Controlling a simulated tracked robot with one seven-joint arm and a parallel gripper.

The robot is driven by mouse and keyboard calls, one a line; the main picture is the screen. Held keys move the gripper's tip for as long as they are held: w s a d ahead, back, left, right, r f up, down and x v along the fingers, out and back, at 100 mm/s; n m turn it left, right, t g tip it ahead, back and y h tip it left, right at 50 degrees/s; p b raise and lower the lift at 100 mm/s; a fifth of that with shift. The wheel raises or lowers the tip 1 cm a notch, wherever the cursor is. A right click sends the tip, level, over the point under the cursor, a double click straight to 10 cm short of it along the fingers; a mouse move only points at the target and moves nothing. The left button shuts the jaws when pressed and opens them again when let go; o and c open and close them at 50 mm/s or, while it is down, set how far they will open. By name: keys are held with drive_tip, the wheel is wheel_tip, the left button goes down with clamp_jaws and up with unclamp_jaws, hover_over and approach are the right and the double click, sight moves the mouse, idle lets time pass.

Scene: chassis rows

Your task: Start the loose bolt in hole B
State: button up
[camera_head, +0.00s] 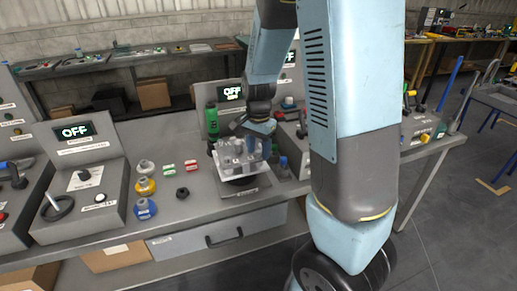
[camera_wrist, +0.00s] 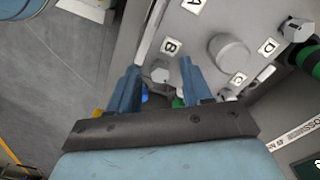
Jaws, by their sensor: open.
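The light grey chassis block (camera_head: 240,162) sits on a dark base on the bench. In the wrist view its top (camera_wrist: 205,28) carries labels A, B, C and D around a round boss (camera_wrist: 229,53). A grey hex bolt head (camera_wrist: 160,74) shows beside label B (camera_wrist: 170,46), between my fingers. How deep its shank sits is hidden. My gripper (camera_wrist: 160,68) is open, one finger on each side of this bolt head, with gaps visible. In the head view my gripper (camera_head: 257,127) is over the block, partly blurred against it.
Another hex bolt head (camera_wrist: 297,30) shows near label D. A green and black tool (camera_head: 212,120) stands behind the block. Colored knobs (camera_head: 146,187), a dark nut (camera_head: 182,193) and an OFF panel (camera_head: 85,165) are to the left. Free bench lies between them.

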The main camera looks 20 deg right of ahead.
drive_tip(key=shift+r, duration=0.1)
wheel_tip(320, 180, up, 14)
drive_tip(key=shift+f, duration=0.25)
idle(0.7)
drive_tip(key=s+r+n+t, duration=0.2)
drive_tip(key=s+r+n, duration=0.2)
drive_tip(key=s, duration=0.5)
drive_tip(key=s+r+n+t, duration=0.3)
drive_tip(key=s+n, duration=0.4)
drive_tip(key=s, duration=0.3)
drive_tip(key=shift+s+r+t, duration=0.2)
drive_tip(key=shift+r+t, duration=0.1)
drive_tip(key=shift+r, duration=0.5)
